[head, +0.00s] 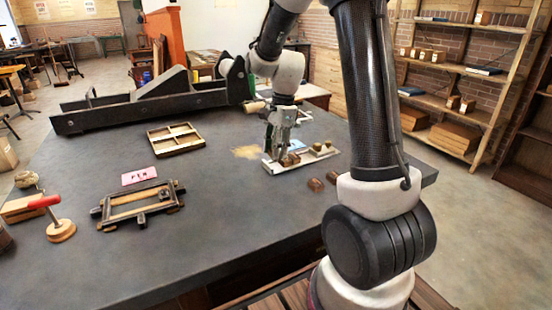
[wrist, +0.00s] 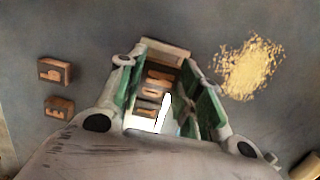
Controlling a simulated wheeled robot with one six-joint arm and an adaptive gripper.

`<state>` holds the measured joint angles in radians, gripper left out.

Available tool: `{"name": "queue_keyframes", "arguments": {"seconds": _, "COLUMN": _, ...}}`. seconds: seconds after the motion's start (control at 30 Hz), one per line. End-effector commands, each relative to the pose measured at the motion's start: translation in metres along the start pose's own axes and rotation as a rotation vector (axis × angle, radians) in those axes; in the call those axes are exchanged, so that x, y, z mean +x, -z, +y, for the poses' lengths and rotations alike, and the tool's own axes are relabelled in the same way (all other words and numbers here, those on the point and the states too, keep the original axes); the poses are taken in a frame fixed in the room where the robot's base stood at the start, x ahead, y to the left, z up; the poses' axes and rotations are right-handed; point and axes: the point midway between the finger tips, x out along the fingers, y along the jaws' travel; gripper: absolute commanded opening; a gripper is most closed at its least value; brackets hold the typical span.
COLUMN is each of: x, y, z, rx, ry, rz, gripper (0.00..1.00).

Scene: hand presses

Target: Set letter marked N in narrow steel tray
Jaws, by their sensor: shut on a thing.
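The narrow steel tray (head: 272,169) lies on the dark worktop, with brass-coloured knobs (head: 317,148) at its right end. My gripper (head: 283,151) points down over the left part of the tray and is shut on a brown letter block (wrist: 158,78). More letter blocks (wrist: 150,96) show between the green finger pads in the wrist view. I cannot read the held block's letter clearly or tell if it touches the tray floor. Two loose letter blocks lie beside the tray, one nearer (head: 315,185) and one farther right (head: 331,177).
A compartmented wooden box (head: 152,144) and a long black press (head: 90,122) stand farther back. A red-handled tool (head: 60,230) is at left. Yellowish shavings (wrist: 250,68) lie beside the tray.

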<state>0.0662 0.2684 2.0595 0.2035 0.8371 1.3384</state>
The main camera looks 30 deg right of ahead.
Motion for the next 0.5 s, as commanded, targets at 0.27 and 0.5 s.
{"name": "queue_keyframes", "arguments": {"seconds": 0.27, "x": 0.034, "y": 0.005, "z": 0.001, "rx": -0.001, "ry": -0.003, "rz": 0.0, "gripper": 0.24}}
{"name": "queue_keyframes", "arguments": {"seconds": 0.5, "x": 0.037, "y": 0.005, "z": 0.002, "rx": 0.0, "ry": -0.008, "rz": 0.0, "gripper": 0.25}}
